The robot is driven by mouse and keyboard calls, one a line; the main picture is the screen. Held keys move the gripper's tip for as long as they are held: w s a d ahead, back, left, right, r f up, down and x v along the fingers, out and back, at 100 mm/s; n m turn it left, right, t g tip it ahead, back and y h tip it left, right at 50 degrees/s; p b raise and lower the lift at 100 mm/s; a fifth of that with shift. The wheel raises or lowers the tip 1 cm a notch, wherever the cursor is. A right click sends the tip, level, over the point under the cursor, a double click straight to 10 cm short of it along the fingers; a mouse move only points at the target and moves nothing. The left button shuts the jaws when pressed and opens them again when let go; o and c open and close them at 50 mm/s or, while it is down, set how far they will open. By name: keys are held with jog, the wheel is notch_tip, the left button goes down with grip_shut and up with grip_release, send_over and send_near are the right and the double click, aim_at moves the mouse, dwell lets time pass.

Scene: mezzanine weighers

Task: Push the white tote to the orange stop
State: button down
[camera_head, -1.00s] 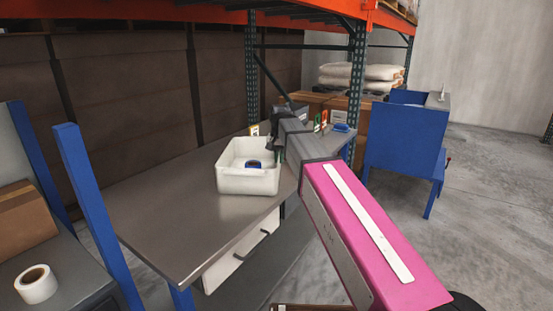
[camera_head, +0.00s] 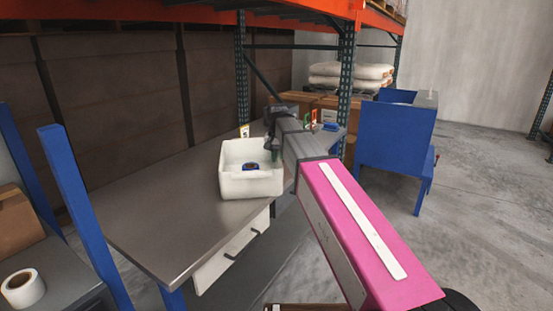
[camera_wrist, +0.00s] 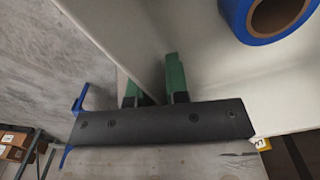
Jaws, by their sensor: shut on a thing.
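The white tote (camera_head: 250,187) stands upright on the grey bench top (camera_head: 180,222), near its right-hand end. A blue roll of tape (camera_head: 251,167) lies inside it and also shows in the wrist view (camera_wrist: 234,20). My gripper (camera_head: 272,152) is at the tote's right wall. In the wrist view its green fingers (camera_wrist: 153,80) sit on both sides of the tote wall (camera_wrist: 110,30), shut on it. A small orange upright piece (camera_head: 307,120) shows behind my wrist at the bench's far right; I cannot tell if it is the stop. My arm hides part of that end.
A yellow-edged tag (camera_head: 244,131) stands behind the tote. A rack post (camera_head: 346,85) rises behind the bench's right end. A blue stand (camera_head: 396,137) is farther right. A roll of white tape (camera_head: 23,288) sits on a side table at lower left. The bench's left part is clear.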

jog(key=shift+w, duration=1.65)
jog(key=shift+w+a+r, duration=0.1)
jog(key=shift+w+a, duration=0.1)
jog(key=shift+w, duration=0.5)
jog(key=shift+w+a, duration=0.15)
jog(key=shift+w, duration=0.55)
jog(key=c, duration=0.7)
grip_release()
jog(key=shift+s, duration=0.1)
